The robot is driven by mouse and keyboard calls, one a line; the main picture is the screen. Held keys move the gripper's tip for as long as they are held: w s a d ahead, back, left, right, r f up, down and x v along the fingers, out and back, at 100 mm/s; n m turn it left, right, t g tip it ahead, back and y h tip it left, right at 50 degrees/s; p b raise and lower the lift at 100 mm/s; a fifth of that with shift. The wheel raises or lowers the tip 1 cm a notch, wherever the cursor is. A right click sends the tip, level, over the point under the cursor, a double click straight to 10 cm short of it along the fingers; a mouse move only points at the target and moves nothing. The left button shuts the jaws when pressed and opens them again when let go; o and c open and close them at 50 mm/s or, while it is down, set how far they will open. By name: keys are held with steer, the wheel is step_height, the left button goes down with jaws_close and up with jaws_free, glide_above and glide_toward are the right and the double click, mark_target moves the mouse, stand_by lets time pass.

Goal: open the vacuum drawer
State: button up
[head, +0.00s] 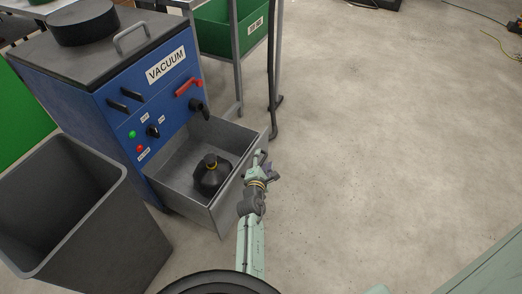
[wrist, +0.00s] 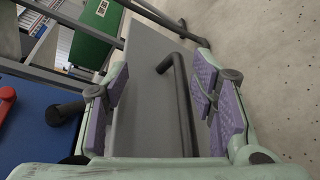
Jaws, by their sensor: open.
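The vacuum drawer (head: 227,207) is a grey bin pulled well out from the blue vacuum unit (head: 160,95). My gripper (head: 261,166) is at the outer side of the drawer's front panel in the head view. In the wrist view my gripper (wrist: 163,92) has its purple-padded fingers wide apart. The dark bar handle (wrist: 184,100) and the grey drawer front (wrist: 140,85) lie between them in the picture. I cannot tell whether either finger touches the handle.
A dark grey open bin (head: 115,215) stands left of the drawer, close to the unit. A green crate (head: 225,28) sits on a metal rack (head: 238,75) behind. The concrete floor (head: 390,120) to the right is mostly clear.

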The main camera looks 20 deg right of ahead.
steer(key=r, duration=0.6)
steer(key=shift+w+a+r, duration=0.2)
steer(key=shift+w+r, duration=0.05)
steer(key=shift+w, duration=0.15)
steer(key=shift+f, duration=0.1)
